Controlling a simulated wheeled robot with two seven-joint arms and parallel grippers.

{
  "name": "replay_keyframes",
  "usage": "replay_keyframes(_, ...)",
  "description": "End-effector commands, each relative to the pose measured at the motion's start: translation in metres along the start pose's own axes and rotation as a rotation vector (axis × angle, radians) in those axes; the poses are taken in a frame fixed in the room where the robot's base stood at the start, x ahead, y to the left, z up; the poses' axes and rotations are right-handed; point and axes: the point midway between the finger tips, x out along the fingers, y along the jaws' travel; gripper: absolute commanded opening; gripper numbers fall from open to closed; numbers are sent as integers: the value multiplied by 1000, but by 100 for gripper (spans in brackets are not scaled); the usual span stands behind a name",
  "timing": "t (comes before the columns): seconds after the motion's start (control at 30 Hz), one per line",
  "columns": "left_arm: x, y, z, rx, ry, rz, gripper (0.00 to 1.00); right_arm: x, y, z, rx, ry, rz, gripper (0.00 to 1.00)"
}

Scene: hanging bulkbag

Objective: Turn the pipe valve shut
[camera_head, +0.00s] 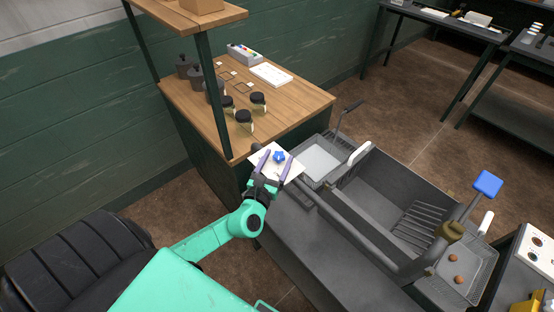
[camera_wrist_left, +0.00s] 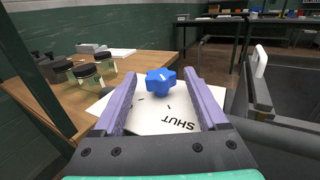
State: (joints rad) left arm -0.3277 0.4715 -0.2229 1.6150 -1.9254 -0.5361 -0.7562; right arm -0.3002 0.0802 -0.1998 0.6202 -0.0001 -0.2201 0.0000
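A blue star-shaped valve knob (camera_head: 280,157) sits over a white plate (camera_head: 291,174) beside the wooden bench. In the left wrist view the knob (camera_wrist_left: 160,82) shows ahead, and the plate (camera_wrist_left: 150,120) has the word SHUT and small marks on it. My left gripper (camera_head: 276,162) is open, its two purple fingers on either side of the knob, with a gap visible on each side. In the wrist view the fingers (camera_wrist_left: 160,76) frame the knob. Whether they overlap it in depth is unclear. My right gripper is not in view.
A wooden bench (camera_head: 290,110) holds several black-lidded jars. A grey fryer-like basin (camera_head: 385,185) with wire baskets stands to the right. A brass fitting (camera_head: 449,231) with a blue-ended lever (camera_head: 488,184) rises at its right edge. Brown floor lies beyond.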

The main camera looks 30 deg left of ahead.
Motion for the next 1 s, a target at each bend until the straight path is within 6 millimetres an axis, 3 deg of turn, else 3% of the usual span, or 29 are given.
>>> replay_keyframes(0.13, -4, 0, -1, 0, 1, -1, 75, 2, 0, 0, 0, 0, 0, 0)
replay_keyframes(0.27, -24, 0, -4, 0, 3, -3, 75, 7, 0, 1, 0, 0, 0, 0)
replay_keyframes(0.5, -94, -1, -6, -1, 8, -4, 75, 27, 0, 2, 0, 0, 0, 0)
replay_keyframes(0.7, -137, 0, -3, 1, 3, -1, 75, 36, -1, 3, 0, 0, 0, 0)
replay_keyframes(1.0, -146, 0, 0, 0, -1, 0, 75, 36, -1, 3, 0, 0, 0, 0)
